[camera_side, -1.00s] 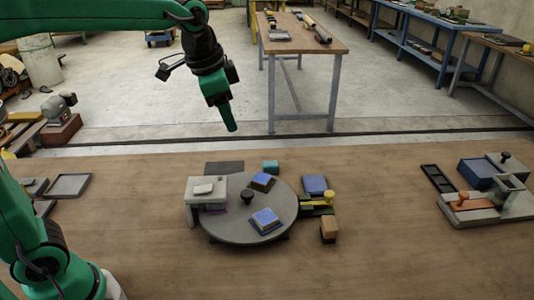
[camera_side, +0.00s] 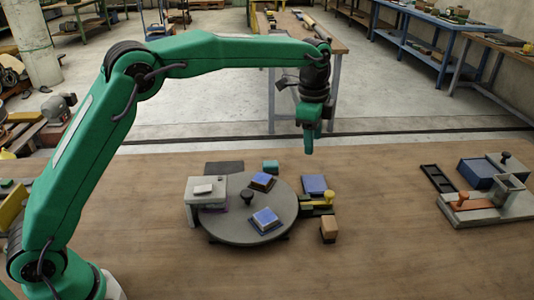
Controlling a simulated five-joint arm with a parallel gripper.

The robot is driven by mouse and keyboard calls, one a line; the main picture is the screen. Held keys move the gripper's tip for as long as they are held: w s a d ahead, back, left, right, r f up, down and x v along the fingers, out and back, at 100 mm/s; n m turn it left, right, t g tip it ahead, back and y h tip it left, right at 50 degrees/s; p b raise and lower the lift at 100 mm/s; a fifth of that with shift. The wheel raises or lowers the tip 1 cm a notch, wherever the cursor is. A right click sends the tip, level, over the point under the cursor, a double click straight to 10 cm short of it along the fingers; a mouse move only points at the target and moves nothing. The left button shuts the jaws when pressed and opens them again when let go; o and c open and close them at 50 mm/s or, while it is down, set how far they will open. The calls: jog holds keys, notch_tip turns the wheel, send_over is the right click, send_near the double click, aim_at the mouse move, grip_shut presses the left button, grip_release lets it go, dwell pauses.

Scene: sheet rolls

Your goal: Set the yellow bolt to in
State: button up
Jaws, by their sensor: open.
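The yellow bolt (camera_side: 318,203) lies at the right edge of the round grey turntable (camera_side: 233,232), in a small dark and yellow mount. A yellow upright knob shows at its right end. Its inner end is too small to make out clearly. My gripper (camera_side: 308,147) hangs in the air above and behind the bolt, pointing down, apart from everything. Its fingers are seen edge-on and it holds nothing that I can see.
Two blue-topped blocks (camera_side: 265,219) and a black knob (camera_side: 246,196) are on the turntable. A grey bridge (camera_side: 206,190) overhangs its left side. A blue pad (camera_side: 314,184) lies behind the bolt and a tan block (camera_side: 328,229) in front.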

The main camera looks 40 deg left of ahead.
aim_at(330, 193)
jog(key=w+d+f+m, duration=0.1)
jog(key=f, duration=0.1)
jog(key=w+d+f+m, duration=0.1)
jog(key=d+f, duration=0.1)
jog(key=f, duration=0.1)
jog(key=w+d+f+m+g, duration=0.1)
jog(key=d+f, duration=0.1)
jog(key=f, duration=0.1)
jog(key=shift+w+f, duration=0.2)
jog(key=shift+w, duration=0.1)
jog(key=shift+f, duration=3.9)
grip_shut()
